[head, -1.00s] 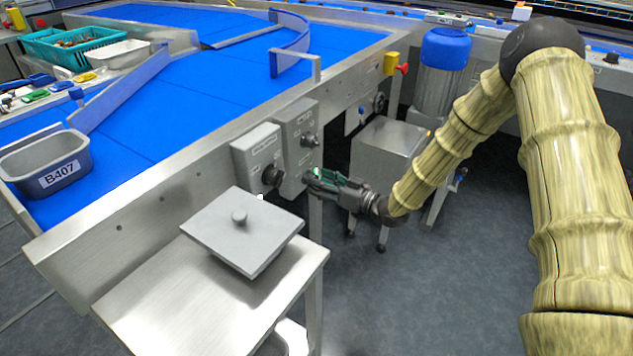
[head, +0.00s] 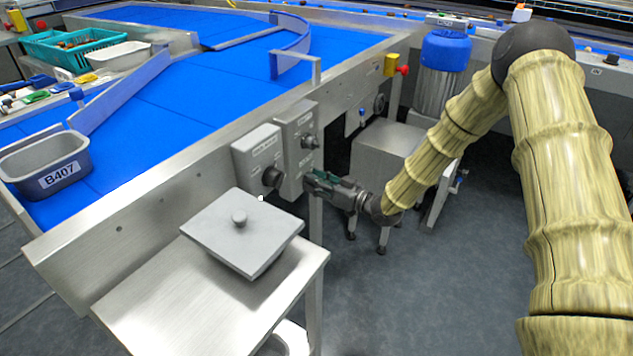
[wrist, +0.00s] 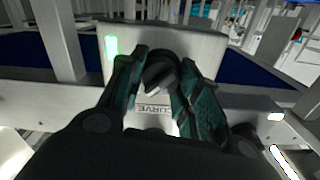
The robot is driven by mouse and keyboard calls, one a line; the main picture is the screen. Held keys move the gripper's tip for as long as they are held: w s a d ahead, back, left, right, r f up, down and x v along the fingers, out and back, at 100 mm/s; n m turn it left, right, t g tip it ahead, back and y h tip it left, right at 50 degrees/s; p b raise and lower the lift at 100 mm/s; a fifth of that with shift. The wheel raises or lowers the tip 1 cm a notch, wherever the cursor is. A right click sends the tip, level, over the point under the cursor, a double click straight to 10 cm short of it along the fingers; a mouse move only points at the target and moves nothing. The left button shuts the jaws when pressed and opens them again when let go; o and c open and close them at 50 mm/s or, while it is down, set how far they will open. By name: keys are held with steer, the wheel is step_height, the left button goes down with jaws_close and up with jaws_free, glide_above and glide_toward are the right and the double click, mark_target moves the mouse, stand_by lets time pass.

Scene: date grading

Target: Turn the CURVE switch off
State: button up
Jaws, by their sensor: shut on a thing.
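The CURVE switch is a dark round knob with a pale pointer bar (wrist: 158,80), on a light grey panel (wrist: 205,45) in the wrist view. A green lamp (wrist: 111,47) glows on the panel, left of the knob. My gripper (wrist: 158,88) has its dark green fingers on both sides of the knob and is shut on it. In the head view, my gripper (head: 311,181) is at the lower part of the grey switch box (head: 297,135); its fingers hide the knob there.
A second grey box (head: 257,150) with a black knob (head: 272,177) is close left of my gripper. A steel table (head: 170,300) with a square grey lid (head: 240,240) stands in front. The blue belt (head: 190,100) runs behind. A steel cabinet (head: 385,145) is at right.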

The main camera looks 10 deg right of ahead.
steer(key=n, duration=0.4)
steer(key=shift+n, duration=0.3)
steer(key=n+b, duration=0.1)
steer(key=n, duration=0.3)
steer(key=shift+f, duration=0.1)
steer(key=n+b, duration=0.1)
steer(key=n, duration=0.4)
steer(key=shift+s+a+f+n, duration=0.1)
steer(key=shift+n, duration=0.3)
steer(key=shift+n+b, duration=0.7)
steer(key=shift+n, duration=1)
steer(key=o, duration=1)
steer(key=shift+o, duration=0.2)
